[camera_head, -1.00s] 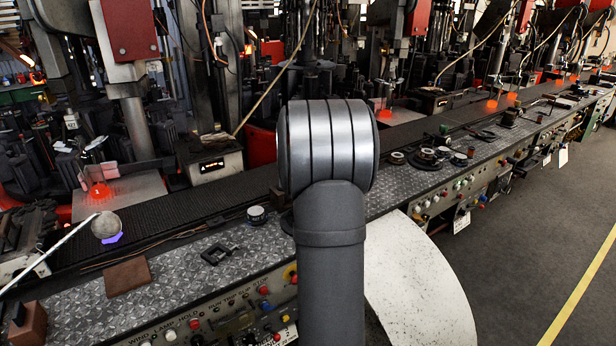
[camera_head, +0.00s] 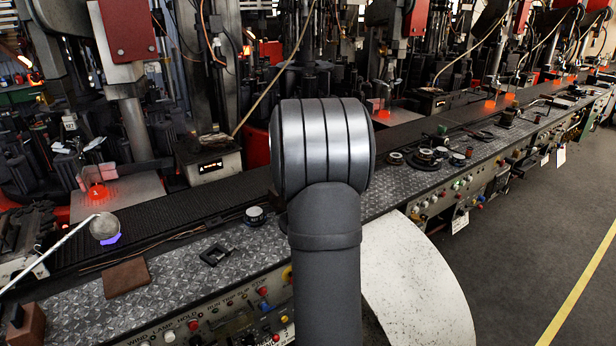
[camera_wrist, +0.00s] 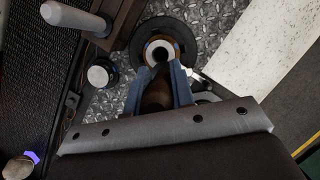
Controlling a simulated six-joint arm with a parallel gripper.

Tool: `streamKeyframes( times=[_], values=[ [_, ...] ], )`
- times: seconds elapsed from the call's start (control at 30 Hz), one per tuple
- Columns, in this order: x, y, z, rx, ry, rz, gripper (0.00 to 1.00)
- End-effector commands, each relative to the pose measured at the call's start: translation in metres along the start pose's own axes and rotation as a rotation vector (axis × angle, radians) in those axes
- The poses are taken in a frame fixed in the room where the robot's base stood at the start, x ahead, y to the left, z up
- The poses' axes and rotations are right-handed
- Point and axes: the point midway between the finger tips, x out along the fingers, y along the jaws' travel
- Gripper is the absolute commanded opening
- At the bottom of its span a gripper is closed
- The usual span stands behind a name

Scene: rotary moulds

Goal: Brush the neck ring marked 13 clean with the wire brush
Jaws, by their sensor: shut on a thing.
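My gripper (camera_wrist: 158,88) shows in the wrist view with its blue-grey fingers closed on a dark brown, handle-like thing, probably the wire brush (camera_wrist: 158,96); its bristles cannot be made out. Just beyond the fingertips lies a round ring with a pale and tan rim and dark centre, probably a neck ring (camera_wrist: 150,49), inside a wider dark disc (camera_wrist: 178,30) on the tread plate. I cannot tell whether the held thing touches it. No number 13 is legible. In the head view my arm hides the gripper and this spot.
A dark puck with a pale top (camera_head: 255,214) stands beside the disc. A black square frame (camera_head: 215,254) and a brown block (camera_head: 126,278) lie on the tread plate bench (camera_head: 180,275). Several round parts (camera_head: 427,156) lie farther right. Machinery stands behind the dark conveyor (camera_head: 215,205).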

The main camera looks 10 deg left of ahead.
Motion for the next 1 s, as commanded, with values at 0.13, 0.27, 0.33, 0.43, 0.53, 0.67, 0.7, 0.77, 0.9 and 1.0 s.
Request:
streamKeyframes(
  times=[0.13,0.27,0.33,0.43,0.53,0.67,0.7,0.77,0.9,1.0],
  values=[
    [-0.021,-0.001,0.010,0.002,-0.004,0.001,0.00],
    [-0.031,-0.001,0.014,0.002,-0.003,0.001,0.00],
    [-0.037,-0.001,0.017,0.002,-0.004,0.001,0.00],
    [-0.045,-0.001,0.020,0.001,-0.002,0.001,0.00],
    [-0.054,-0.001,0.023,0.001,-0.003,0.001,0.00],
    [-0.065,-0.001,0.028,0.001,-0.004,0.001,0.00],
    [-0.068,-0.001,0.029,0.001,-0.003,0.001,0.00],
    [-0.071,-0.001,0.030,0.001,-0.002,0.001,0.00],
    [-0.074,-0.001,0.032,0.001,-0.002,0.001,0.00],
    [-0.074,-0.001,0.032,0.001,-0.002,0.001,0.00]
  ],
)
